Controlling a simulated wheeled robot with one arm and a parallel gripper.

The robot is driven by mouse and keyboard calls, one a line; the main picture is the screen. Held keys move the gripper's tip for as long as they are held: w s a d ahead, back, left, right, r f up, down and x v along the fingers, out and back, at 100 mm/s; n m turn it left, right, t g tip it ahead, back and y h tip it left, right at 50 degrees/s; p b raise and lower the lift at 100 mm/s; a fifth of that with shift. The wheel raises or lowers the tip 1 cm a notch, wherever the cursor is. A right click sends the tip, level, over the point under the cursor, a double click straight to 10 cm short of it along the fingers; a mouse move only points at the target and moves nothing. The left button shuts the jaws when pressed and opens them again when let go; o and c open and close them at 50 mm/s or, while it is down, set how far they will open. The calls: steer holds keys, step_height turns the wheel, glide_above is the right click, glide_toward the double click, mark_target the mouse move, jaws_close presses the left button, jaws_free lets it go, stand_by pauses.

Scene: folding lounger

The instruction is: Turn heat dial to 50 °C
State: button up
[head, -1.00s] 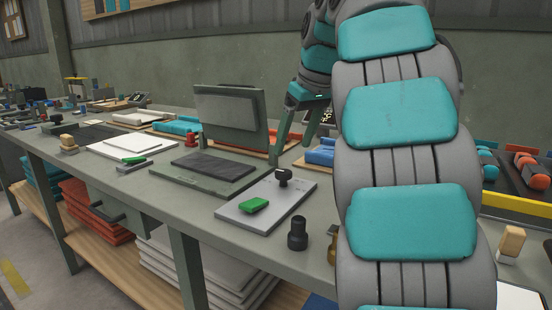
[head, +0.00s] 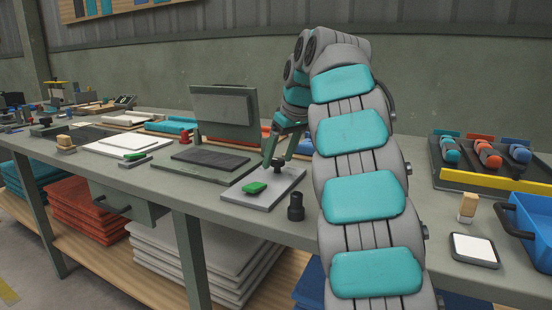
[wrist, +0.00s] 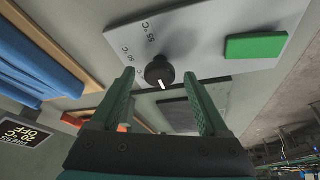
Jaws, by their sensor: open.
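The heat dial (head: 278,164) is a small black knob on a light grey panel (head: 240,194) on the bench. In the wrist view the dial (wrist: 160,70) lies ahead, with a white mark pointing down the picture. A label on the panel beside it reads 55 °C; other temperature labels are partly legible. My gripper (wrist: 159,88) is open, one green finger on each side of the dial's lower part. I cannot tell whether a finger touches it. In the head view my gripper (head: 276,148) is just above the dial, partly hidden by my arm.
A green button (wrist: 256,46) is on the same panel. A dark display (wrist: 22,138) shows upside-down text with OFF and a °C reading. A press with an upright plate (head: 224,112) stands left of the panel. A black cylinder (head: 296,207) stands in front.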

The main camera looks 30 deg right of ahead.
jaws_close()
stand_by(0.8)
